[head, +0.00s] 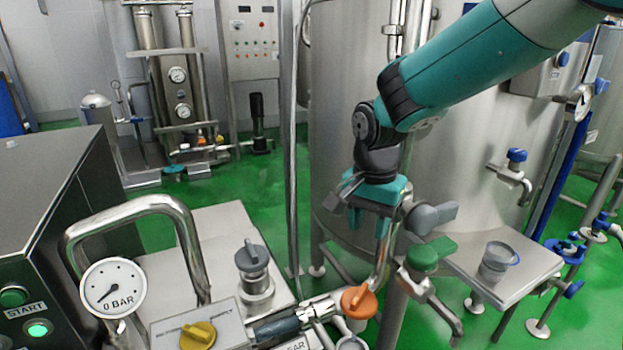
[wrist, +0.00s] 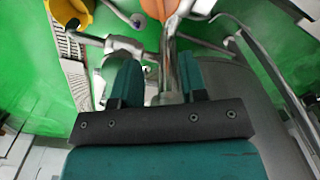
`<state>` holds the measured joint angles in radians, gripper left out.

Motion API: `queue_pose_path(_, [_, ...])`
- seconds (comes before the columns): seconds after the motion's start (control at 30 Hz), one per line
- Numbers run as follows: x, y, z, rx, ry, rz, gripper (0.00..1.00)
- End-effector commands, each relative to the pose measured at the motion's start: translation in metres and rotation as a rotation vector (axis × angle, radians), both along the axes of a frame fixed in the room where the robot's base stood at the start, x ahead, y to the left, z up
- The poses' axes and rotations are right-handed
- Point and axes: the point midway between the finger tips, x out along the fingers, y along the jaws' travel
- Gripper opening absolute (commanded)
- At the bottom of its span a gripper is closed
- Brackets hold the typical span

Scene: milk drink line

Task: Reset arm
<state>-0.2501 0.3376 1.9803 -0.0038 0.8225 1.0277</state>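My gripper (head: 368,228) hangs from my teal arm in front of the large steel tank, fingers pointing down. In the wrist view my gripper (wrist: 160,75) has its two teal fingers apart. A steel pipe shows between and beyond them, and I see nothing held. The orange valve handle (head: 358,301) is below my gripper in the head view. It also shows past the fingertips in the wrist view (wrist: 160,8). The green valve handle (head: 430,253) and a grey handle (head: 432,217) are to the right of my gripper.
A pressure gauge (head: 113,288) reads near 0 BAR at left, beside a bent steel pipe (head: 185,240). A yellow knob (head: 198,335) is at the front. The steel tank (head: 335,130) is close behind my gripper.

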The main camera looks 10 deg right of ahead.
Motion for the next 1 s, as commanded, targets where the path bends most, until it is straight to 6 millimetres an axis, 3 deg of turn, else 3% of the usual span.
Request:
queue_pose_path(0.07, [-0.01, 0.002, 0.008, 0.016, -0.006, 0.062, 0.39])
queue_pose_path(0.17, [-0.039, 0.01, 0.027, 0.067, -0.028, 0.263, 0.39])
queue_pose_path(0.4, [-0.153, 0.033, 0.067, 0.225, -0.145, 0.968, 0.39])
queue_pose_path(0.53, [-0.198, 0.041, 0.073, 0.276, -0.216, 1.234, 0.39])
queue_pose_path(0.67, [-0.219, 0.045, 0.074, 0.299, -0.252, 1.361, 0.39])
queue_pose_path(1.0, [-0.219, 0.045, 0.074, 0.3, -0.253, 1.365, 0.39])
